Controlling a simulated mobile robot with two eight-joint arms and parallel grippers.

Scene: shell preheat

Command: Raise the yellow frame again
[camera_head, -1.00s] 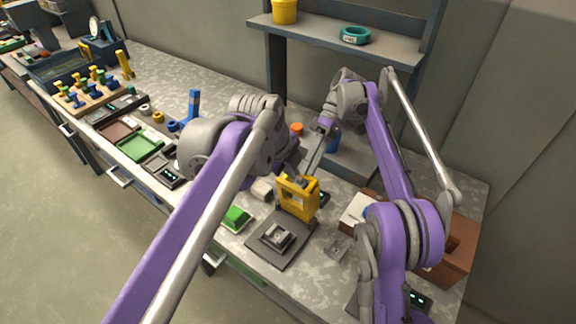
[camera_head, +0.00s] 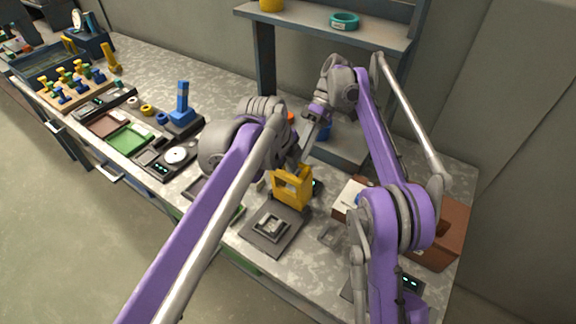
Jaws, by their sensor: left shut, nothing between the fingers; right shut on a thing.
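The yellow frame (camera_head: 293,187) stands upright at the back of a dark grey base plate (camera_head: 258,243). Its open middle faces forward. A small grey block with a lighter top (camera_head: 271,226) sits on the plate in front of the frame. My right gripper (camera_head: 303,164) comes down from behind and is shut at the frame's top edge, holding it. The exact contact is small and partly hidden. My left arm crosses in front, left of the frame. Its fingers are hidden behind its own wrist.
A brown box (camera_head: 452,232) stands at the right. A blue post on a dark base (camera_head: 182,103), a white disc (camera_head: 176,155) and a green tray (camera_head: 130,138) lie left of my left arm. A shelf (camera_head: 300,26) hangs over the back. The bench in front of the box has some bare room.

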